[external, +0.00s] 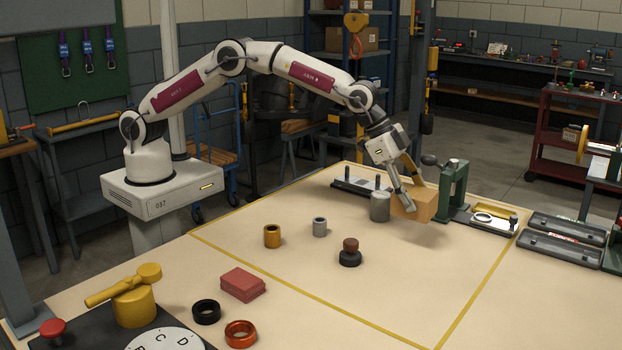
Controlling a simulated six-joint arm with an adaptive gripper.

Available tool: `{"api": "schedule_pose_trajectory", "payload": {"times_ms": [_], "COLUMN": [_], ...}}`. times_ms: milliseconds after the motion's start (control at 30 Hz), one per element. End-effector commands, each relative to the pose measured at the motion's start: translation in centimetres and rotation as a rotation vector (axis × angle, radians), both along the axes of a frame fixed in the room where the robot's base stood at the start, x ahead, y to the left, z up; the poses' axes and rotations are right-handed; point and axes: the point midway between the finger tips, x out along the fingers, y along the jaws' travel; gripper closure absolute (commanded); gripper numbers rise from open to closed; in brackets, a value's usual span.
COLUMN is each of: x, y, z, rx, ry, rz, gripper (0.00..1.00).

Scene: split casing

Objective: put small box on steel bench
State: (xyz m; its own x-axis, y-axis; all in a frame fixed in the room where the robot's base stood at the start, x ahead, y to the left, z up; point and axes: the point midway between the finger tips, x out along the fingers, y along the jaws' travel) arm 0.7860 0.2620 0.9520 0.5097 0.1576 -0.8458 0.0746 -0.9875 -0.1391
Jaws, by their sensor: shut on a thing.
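My gripper (405,197) is at the far right part of the work surface, pointing down. It is shut on a small tan box (421,206), whose left part is partly covered by the fingers. The box is slightly tilted and seems to be just above the surface, with a soft shadow below it. The broad beige-topped bench (330,280) fills the foreground, with a yellow line marked on it. I cannot tell whether this is the steel bench.
A grey cylinder (380,207) stands just left of the box, and a green press (454,190) stands close on its right. A black and red knob (350,253), a brass ring (272,236) and red blocks (243,284) lie nearer. The bench's front right is clear.

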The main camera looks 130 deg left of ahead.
Motion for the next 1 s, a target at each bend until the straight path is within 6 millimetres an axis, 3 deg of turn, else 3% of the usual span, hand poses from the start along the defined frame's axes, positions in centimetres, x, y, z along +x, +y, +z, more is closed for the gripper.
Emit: {"api": "schedule_pose_trajectory", "payload": {"times_ms": [167,1000], "x": [-0.1,-3.7], "y": [-1.8,-15.7], "z": [0.2,-0.7], "rx": [-0.001,-0.017], "ry": [-0.005,-0.007], "rz": [0.011,0.145], "gripper": [1.0,1.0]}}
